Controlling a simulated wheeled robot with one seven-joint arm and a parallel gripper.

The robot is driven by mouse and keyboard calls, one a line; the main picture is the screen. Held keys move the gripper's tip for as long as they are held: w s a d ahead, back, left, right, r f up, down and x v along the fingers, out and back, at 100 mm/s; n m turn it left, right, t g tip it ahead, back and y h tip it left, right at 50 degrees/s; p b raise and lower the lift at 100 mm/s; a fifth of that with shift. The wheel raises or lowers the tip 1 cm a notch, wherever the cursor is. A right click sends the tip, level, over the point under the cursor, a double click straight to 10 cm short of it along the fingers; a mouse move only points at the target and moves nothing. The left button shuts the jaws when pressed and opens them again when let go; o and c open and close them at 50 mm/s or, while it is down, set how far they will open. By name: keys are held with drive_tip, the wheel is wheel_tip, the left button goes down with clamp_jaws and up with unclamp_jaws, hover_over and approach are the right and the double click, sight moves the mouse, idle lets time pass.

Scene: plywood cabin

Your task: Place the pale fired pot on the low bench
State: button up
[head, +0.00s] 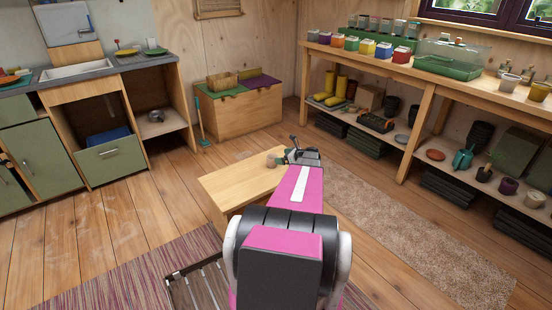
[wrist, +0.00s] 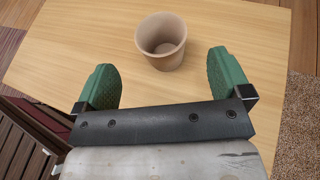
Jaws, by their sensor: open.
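The pale fired pot (wrist: 162,42) stands upright on the low bench (wrist: 60,50), seen from above in the wrist view. In the head view the pot (head: 271,160) is small, near the far edge of the bench (head: 230,188). My gripper (wrist: 170,78) is open, its two green fingers spread over the bench. A gap of bare wood shows between the fingers, and the pot appears apart from both. In the head view my arm hides part of the bench.
A wooden chest (head: 240,112) stands at the back. A dark slatted crate (head: 200,286) is at front left. Plank floor is clear on the left.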

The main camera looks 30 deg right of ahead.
drive_tip(key=v, duration=0.4)
drive_tip(key=s+a+r+n+g, duration=0.1)
drive_tip(key=a+n+g, duration=0.45)
drive_tip(key=a, duration=0.85)
drive_tip(key=s+a+r+n+g, duration=0.1)
drive_tip(key=a+n+g, duration=0.1)
drive_tip(key=a+n, duration=1)
drive_tip(key=s+a+r+n+g+h, duration=0.2)
drive_tip(key=s+a+n, duration=0.4)
drive_tip(key=a, duration=0.5)
drive_tip(key=s+a+r+n+g+h, duration=0.2)
drive_tip(key=s+a+n+h, duration=0.2)
drive_tip(key=s+a+n, duration=0.3)
drive_tip(key=a, duration=0.5)
drive_tip(key=shift+r, duration=0.2)
